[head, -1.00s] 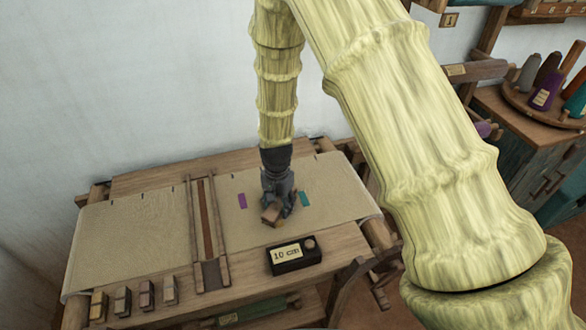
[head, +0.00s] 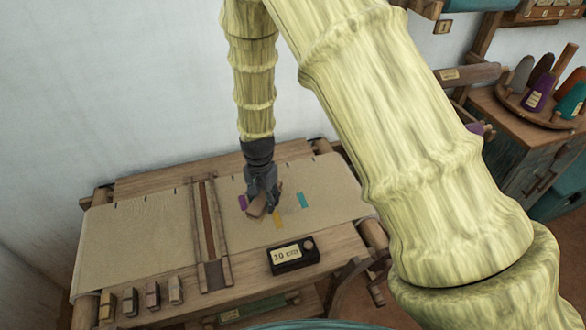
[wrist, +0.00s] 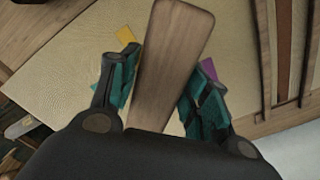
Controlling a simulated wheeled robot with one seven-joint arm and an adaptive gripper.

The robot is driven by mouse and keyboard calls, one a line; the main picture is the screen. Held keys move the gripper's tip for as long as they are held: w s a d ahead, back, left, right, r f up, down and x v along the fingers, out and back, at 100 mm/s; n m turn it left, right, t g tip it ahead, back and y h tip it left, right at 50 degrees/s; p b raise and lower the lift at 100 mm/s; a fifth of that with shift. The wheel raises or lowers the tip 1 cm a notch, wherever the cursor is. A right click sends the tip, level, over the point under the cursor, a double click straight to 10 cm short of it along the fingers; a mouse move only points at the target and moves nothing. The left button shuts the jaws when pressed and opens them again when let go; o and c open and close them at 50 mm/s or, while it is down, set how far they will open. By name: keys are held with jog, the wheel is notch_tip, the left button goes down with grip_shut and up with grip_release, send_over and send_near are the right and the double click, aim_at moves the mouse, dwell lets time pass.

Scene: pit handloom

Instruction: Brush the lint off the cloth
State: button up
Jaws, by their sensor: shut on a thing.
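The beige cloth (head: 325,182) lies flat over the loom table, and it also fills much of the wrist view (wrist: 70,70). My gripper (head: 262,201) is over the cloth's right section, shut on a wooden brush (wrist: 172,60), whose plain wooden back shows between the fingers. Its bristles are hidden, and I cannot tell whether it touches the cloth. A purple patch (head: 243,202) is just left of my gripper, partly covered. An orange patch (head: 278,220) and a teal patch (head: 302,200) lie to its right. I cannot tell whether these flat patches are lint.
A wooden slatted frame (head: 206,235) crosses the cloth left of my gripper. A black box labelled 10 cm (head: 292,256) sits at the front edge, with several small blocks (head: 152,295) further left. Yarn cones (head: 540,92) stand on the right cabinet.

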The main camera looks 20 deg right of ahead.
jog(key=shift+r+p, duration=0.65)
jog(key=shift+r, duration=0.65)
